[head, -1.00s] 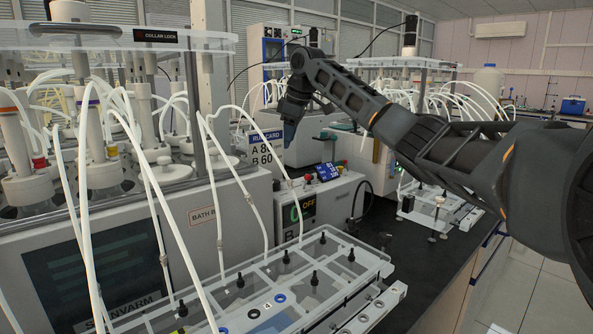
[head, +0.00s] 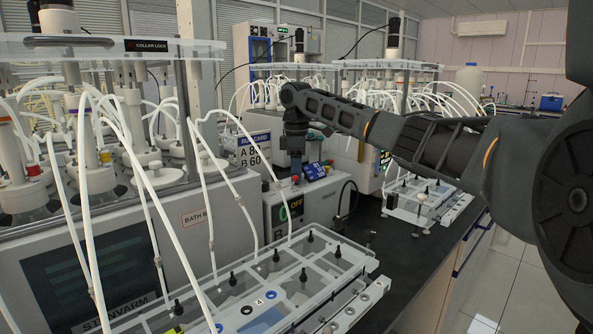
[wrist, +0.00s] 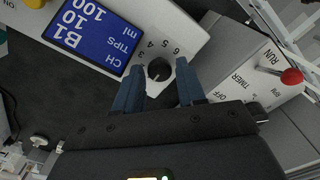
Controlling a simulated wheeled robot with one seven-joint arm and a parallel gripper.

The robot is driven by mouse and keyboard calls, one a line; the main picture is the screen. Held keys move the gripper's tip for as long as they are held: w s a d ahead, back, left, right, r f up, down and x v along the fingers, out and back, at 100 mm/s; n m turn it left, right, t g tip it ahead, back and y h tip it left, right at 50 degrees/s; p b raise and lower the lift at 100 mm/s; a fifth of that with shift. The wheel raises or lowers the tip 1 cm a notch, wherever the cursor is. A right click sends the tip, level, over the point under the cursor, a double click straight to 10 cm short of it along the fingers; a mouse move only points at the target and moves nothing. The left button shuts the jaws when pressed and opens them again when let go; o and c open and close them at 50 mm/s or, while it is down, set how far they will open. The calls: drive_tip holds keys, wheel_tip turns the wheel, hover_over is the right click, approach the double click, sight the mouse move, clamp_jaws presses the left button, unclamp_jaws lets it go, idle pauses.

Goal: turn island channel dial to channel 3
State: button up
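The channel dial (wrist: 159,70) is a small round black knob on a white panel, with the numbers 3, 4, 5 and 6 printed around it in the wrist view. Its exact pointer setting is too small to read surely. My gripper (wrist: 160,66) is open, with one blue finger on each side of the dial and gaps visible between them and the knob. In the head view my gripper (head: 296,168) points down beside the small blue screen (head: 315,171); the dial is hidden there.
A blue display (wrist: 91,32) reading B1, 10 and 100 lies left of the dial. A clear rack (head: 270,285) and white tubes fill the foreground in the head view.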

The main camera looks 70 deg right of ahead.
drive_tip(key=shift+c, duration=0.3)
clamp_jaws()
drive_tip(key=shift+p, duration=0.3)
drive_tip(key=m+p, duration=0.3)
drive_tip(key=p, duration=0.1)
drive_tip(key=shift+a+r, duration=0.1)
drive_tip(key=shift+r, duration=0.1)
drive_tip(key=m+p, duration=0.5)
drive_tip(key=shift+f, duration=0.1)
drive_tip(key=m+p, duration=0.1)
drive_tip(key=m, duration=0.3)
drive_tip(key=shift+f, duration=0.2)
drive_tip(key=shift+m, duration=1.8)
